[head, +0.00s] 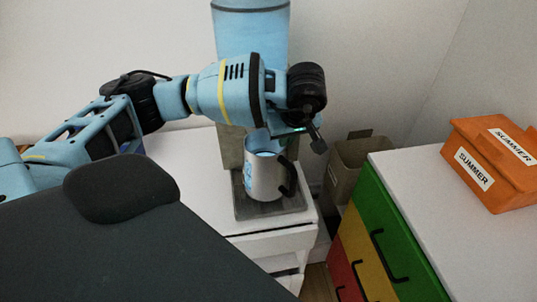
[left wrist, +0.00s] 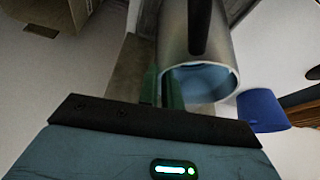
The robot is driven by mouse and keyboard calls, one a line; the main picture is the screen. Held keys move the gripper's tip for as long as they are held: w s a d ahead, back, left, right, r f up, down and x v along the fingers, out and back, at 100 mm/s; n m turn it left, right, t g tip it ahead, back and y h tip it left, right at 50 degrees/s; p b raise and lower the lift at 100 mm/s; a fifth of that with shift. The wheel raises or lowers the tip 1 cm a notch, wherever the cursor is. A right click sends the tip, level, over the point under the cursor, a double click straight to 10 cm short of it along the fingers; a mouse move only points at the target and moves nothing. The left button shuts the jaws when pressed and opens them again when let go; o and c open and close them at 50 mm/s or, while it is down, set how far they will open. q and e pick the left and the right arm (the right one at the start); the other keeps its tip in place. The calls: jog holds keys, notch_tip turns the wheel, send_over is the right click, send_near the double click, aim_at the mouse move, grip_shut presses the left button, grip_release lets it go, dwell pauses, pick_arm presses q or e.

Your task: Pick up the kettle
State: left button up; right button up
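The kettle (head: 265,178) is a silver metal jug with a light blue inside and a black handle on its right side. It stands upright on a dark grey plate (head: 246,211) on a white cabinet in the head view. In the left wrist view the kettle (left wrist: 222,50) shows its open rim and black handle. My left gripper (head: 312,132) hangs above and beside the handle. In the left wrist view its green fingers (left wrist: 161,90) have a narrow gap with nothing seen held between them. My right gripper is not in view.
A tall blue and beige unit (head: 285,35) stands behind the kettle. A brown bin (head: 352,160) is to its right. A white-topped chest (head: 430,185) with coloured drawers bears an orange box (head: 490,165). A dark grey shape (head: 120,235) fills the lower left.

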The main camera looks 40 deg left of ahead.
pick_arm(q)
grip_shut()
dwell(0.9)
jog(key=shift+r, duration=0.15)
jog(key=shift+r, duration=0.1)
